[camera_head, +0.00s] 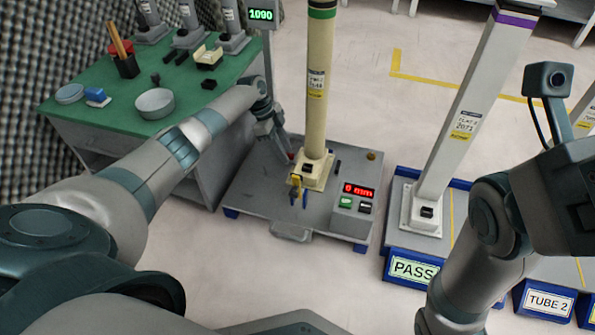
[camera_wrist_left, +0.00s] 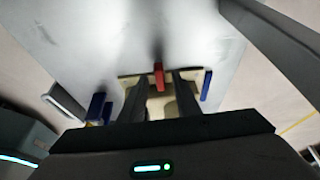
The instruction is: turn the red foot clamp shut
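The red foot clamp (camera_wrist_left: 159,77) is a small upright red piece at the edge of the cream foot (camera_wrist_left: 130,79) in the left wrist view. In the head view only a speck of red (camera_head: 291,156) shows beside the left fingertips.
The foot stands on a grey plate (camera_head: 255,193) with a red "0 mm" readout (camera_head: 359,191). Blue (camera_head: 305,199) and yellow (camera_head: 296,183) clamp parts are at its front. A green-topped bench (camera_head: 190,95) is at left; a blue PASS stand (camera_head: 412,268) at right.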

